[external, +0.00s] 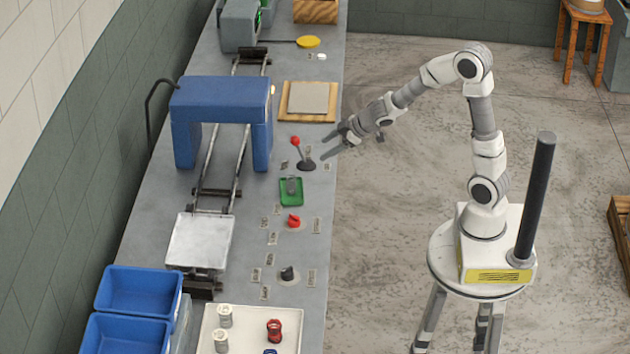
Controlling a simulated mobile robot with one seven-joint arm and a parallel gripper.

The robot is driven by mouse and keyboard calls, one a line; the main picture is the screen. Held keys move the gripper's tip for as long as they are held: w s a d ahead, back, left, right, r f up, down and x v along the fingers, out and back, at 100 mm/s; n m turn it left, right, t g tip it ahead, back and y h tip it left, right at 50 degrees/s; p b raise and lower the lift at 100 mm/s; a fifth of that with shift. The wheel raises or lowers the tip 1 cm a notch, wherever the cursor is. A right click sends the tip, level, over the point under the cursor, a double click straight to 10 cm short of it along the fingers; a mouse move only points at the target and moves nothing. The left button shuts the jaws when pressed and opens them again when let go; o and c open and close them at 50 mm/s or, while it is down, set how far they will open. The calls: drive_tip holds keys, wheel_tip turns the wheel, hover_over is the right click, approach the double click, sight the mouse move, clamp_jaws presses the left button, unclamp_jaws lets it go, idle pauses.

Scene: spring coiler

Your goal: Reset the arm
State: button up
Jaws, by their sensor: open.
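My gripper (331,147) is open and empty at the end of my arm. It hangs over the right edge of the grey bench (250,325), just right of a lever with a red knob (296,141) on a dark base. The fingers point left toward the lever and look apart from it, though the exact gap cannot be told from this view. My arm is bent, raised at the elbow and stretched left from my base.
A green tray (283,199), a red knob (293,221) and a black knob (288,273) line the bench. A blue arch (220,98) spans rails behind. Blue bins (138,290) and a white tray (252,318) stand at the front. The floor (385,230) between bench and base is clear.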

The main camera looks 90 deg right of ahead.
drive_tip(key=s+a+r+g+y+p, duration=0.1)
drive_tip(key=s+a+r+p, duration=0.1)
drive_tip(key=s+a+r, duration=0.5)
drive_tip(key=s+a+r+m+g+y+p, duration=0.1)
drive_tip(key=s+a+r+g, duration=0.1)
drive_tip(key=s+a+r, duration=0.6)
drive_tip(key=s+a, duration=0.6)
drive_tip(key=s, duration=0.1)
drive_tip(key=shift+s+r+y+p, duration=0.15)
drive_tip(key=shift+y+p, duration=0.25)
